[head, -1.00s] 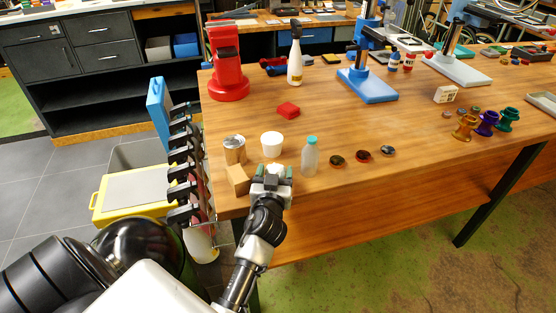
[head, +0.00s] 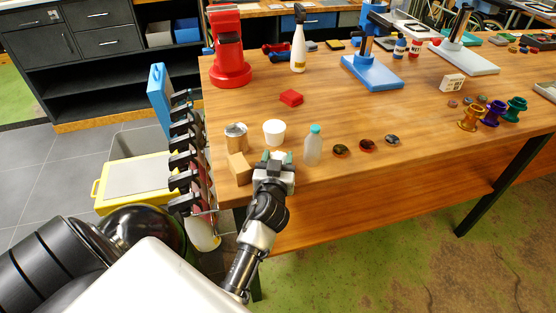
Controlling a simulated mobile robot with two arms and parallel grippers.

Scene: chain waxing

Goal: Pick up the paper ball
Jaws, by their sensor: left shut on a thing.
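The paper ball (head: 276,155) is a small white lump at the front left of the wooden table. My left gripper (head: 276,158) is shut on it, with a green-tipped finger on either side. Much of the ball is hidden by the gripper. I cannot tell whether it touches the table top. My right gripper is not in view.
A white cup (head: 274,132) stands just behind my gripper. A clear bottle (head: 313,146) with a teal cap is close on the right. A tin can (head: 236,137) and a cardboard-coloured block (head: 240,168) are on the left. The wooden table (head: 340,112) is clear mid-surface.

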